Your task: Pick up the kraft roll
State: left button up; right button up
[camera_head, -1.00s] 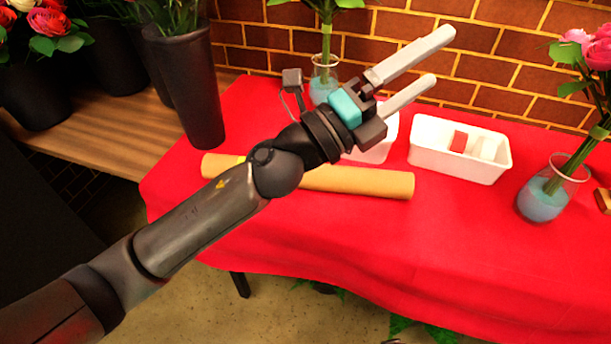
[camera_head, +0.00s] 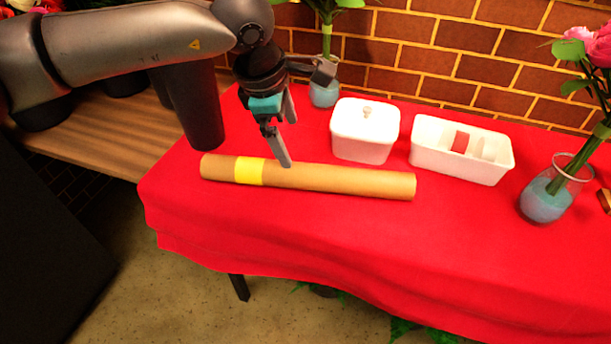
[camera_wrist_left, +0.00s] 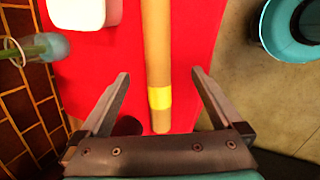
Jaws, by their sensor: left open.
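The kraft roll (camera_head: 330,179) is a long brown tube with a yellow band near its left end. It lies along the front-left part of the red-covered table. My left gripper (camera_head: 288,143) points down above the roll, its fingers over the stretch just right of the yellow band. In the left wrist view the roll (camera_wrist_left: 157,50) runs lengthwise between the two open fingers (camera_wrist_left: 160,85), with the band close to the palm. The fingers appear apart from the roll, and nothing is held. My right gripper is not seen.
Behind the roll stand a white lidded box (camera_head: 364,134) and a white divided tray (camera_head: 440,158). Glass vases of flowers stand at the right (camera_head: 545,196) and back (camera_head: 324,92). The red cloth in front (camera_head: 330,240) is clear.

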pick_arm(q)
jog(key=b, duration=0.2)
send_near(304, 169)
jog(key=x, duration=0.4)
jog(key=shift+s+a+f, duration=0.1)
jog(key=shift+s+f, duration=0.15)
jog(key=shift+f, duration=0.25)
jog(key=shift+b+x, duration=0.55)
jog(key=shift+x, duration=0.55)
jog(key=shift+w+b+x, duration=0.15)
jog(key=shift+b+x, duration=0.25)
jog(key=shift+x, duration=0.6)
jog(key=shift+w+b+x, duration=0.15)
jog(key=shift+b+x, duration=0.2)
jog(key=shift+x, duration=0.6)
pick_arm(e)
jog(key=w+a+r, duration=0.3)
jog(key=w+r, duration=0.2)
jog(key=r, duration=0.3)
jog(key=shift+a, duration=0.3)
pick_arm(q)
jog(key=shift+r, duration=0.1)
jog(key=shift+c, duration=0.2)
grip_shut()
jog(key=shift+w+r, duration=0.1)
jog(key=shift+r, duration=0.05)
